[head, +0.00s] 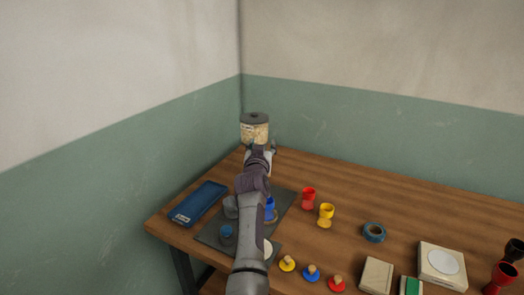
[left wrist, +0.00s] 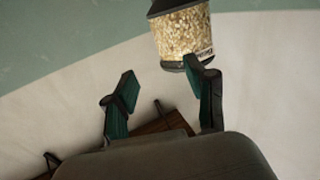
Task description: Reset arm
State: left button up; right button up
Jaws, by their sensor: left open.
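My left arm reaches from the bottom centre of the head view toward the room corner. Its gripper (head: 262,148) is at the table's back corner, just in front of a jar (head: 255,131) with a dark lid and pale grainy contents. In the left wrist view the gripper (left wrist: 160,92) has its fingers spread wide with nothing between them. The jar also shows there (left wrist: 183,36), beyond the right finger, whose tip overlaps the jar's lower edge. I cannot tell whether they touch. My right gripper is not in view.
The wooden table (head: 350,180) holds a blue case (head: 198,203), a dark mat (head: 285,200), and a blue goblet drum (head: 269,206) partly behind my arm. Red (head: 309,198) and yellow (head: 326,213) drums, a tape roll (head: 374,232) and several small items stand right. The back right is clear.

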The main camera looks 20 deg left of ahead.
pick_arm(q)
jog(key=s+f+m+g, duration=0.1)
jog(key=s+f+g, duration=0.1)
jog(key=s+f, duration=0.5)
jog(key=s+f+g+h, duration=0.1)
jog(key=s+f+g, duration=0.1)
jog(key=s+f, duration=0.5)
jog(key=s+f+m+g+h, duration=0.1)
jog(key=s+f+g, duration=0.1)
jog(key=s+f, duration=0.5)
jog(key=shift+s+a+m, duration=0.3)
jog(key=shift+s+a, duration=0.05)
jog(key=shift+s, duration=0.25)
jog(key=s+d+f+m+g+h, duration=0.1)
jog(key=s+d+f+g, duration=0.15)
jog(key=s, duration=0.75)
jog(key=s+d+f+m+g+h, duration=0.1)
jog(key=s+d+f+g, duration=0.2)
jog(key=s, duration=0.7)
jog(key=s+d+f+g+h, duration=0.1)
jog(key=s+d+g, duration=0.25)
jog(key=s, duration=0.65)
notch_tip(320, 180, down, 25)
jog(key=s, duration=0.1)
jog(key=s+a+f+g, duration=0.1)
jog(key=s+a+f, duration=0.1)
jog(key=s+f, duration=1.4)
jog(key=shift+s+a+f+m, duration=0.2)
jog(key=shift+s+f+m, duration=0.2)
jog(key=shift+s, duration=0.25)
